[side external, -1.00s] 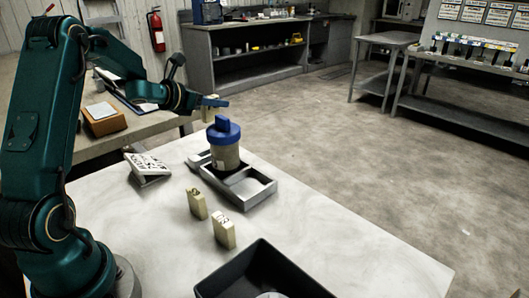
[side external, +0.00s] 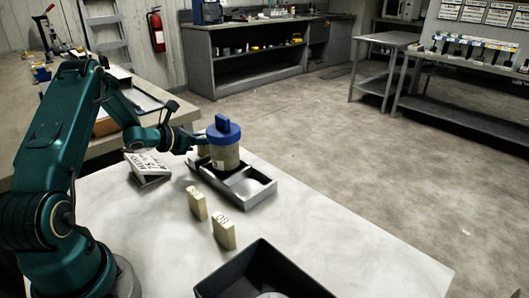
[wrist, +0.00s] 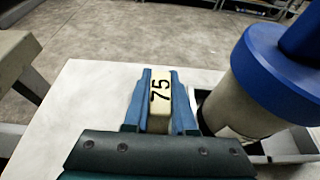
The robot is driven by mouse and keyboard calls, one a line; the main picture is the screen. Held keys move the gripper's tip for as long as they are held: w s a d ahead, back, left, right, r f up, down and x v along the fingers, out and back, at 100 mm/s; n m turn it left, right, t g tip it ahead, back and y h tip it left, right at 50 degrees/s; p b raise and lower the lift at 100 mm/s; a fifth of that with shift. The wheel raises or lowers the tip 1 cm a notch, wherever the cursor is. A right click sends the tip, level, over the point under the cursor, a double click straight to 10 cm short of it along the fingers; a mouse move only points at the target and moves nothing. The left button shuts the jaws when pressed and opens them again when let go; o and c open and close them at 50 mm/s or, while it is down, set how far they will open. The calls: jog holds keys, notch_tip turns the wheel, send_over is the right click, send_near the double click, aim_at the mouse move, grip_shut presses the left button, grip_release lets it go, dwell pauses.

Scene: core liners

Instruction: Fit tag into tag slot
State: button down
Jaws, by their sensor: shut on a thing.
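My gripper (wrist: 158,104) is shut on a cream tag (wrist: 159,88) with the number 75 on its top, seen between the blue fingers in the wrist view. In the side external view my gripper (side external: 201,144) is low, just left of and behind the core liner (side external: 225,158), which has a blue cap (side external: 222,131) and partly hides the held tag. The liner stands upright in a grey holder (side external: 264,191). The tag slot cannot be made out, and I cannot tell whether the tag's lower end touches anything.
Two other cream tags, one farther back (side external: 197,204) and one nearer (side external: 224,233), stand on the white table (side external: 330,235). A small lettered stand (side external: 149,170) is at the left. A black bin (side external: 225,281) is at the front. The table right of the holder is clear.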

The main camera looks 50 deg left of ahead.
jog(key=shift+f, duration=0.5)
jog(key=shift+f, duration=0.1)
jog(key=c, duration=0.7)
grip_release()
jog(key=shift+c, duration=0.2)
